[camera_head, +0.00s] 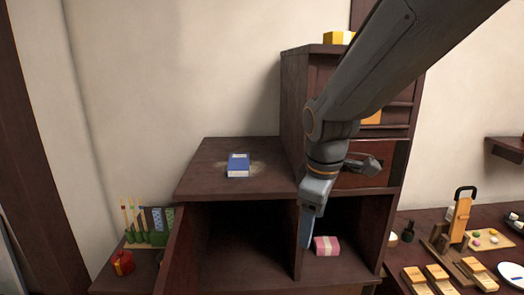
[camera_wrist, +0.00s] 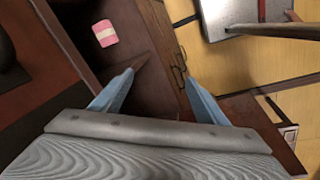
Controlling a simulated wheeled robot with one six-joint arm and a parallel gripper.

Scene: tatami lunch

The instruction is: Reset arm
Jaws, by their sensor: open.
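My gripper (camera_head: 306,232) hangs down in front of the dark wooden cabinet (camera_head: 190,190), at the divider between its two lower compartments. In the wrist view my gripper (camera_wrist: 158,92) has its two blue fingers spread apart with nothing between them. A blue box (camera_head: 238,165) lies on the cabinet's lower top.
A cabinet door (camera_head: 174,250) stands open at the left. A yellow block (camera_head: 338,38) sits on the tall section. A side table at right holds several wooden pieces (camera_head: 438,278) and a white plate (camera_head: 511,272). A red item (camera_head: 122,262) stands at far left.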

